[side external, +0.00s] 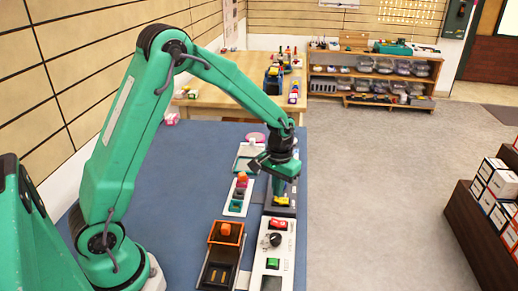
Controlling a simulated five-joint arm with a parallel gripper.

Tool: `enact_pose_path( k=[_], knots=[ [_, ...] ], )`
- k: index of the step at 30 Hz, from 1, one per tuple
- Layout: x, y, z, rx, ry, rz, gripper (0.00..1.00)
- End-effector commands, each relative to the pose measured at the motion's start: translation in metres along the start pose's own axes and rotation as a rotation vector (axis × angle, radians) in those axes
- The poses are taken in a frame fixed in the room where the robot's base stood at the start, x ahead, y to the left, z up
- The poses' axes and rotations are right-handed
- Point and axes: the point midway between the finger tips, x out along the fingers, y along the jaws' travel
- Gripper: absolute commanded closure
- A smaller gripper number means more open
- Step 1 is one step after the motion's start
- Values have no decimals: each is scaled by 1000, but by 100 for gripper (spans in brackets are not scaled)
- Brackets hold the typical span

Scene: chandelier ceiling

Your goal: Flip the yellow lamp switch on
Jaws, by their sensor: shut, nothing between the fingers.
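The small yellow lamp switch (281,201) sits on a dark panel near the right edge of the blue table. My gripper (279,190) points down right above the yellow switch, shut and empty. Its fingertips are at or very close to the switch. I cannot tell whether they touch it. The gripper partly hides the switch and the back of its panel, so the switch's position cannot be read.
In front is a white panel (287,253) with a red switch (279,224), a black knob (272,240) and a green button (273,263). Left of it stands an orange-framed fixture (226,233). A strip with coloured blocks (239,190) lies to the left. The blue table (190,190) is clear further left.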

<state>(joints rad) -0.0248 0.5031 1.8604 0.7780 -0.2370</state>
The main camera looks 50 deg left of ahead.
Motion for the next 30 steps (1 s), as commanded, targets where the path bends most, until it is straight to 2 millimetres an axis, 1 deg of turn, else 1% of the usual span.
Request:
enact_pose_path(
  k=[30],
  knots=[
    [11, 0, 0, 0, 0, 0, 100]
  ],
)
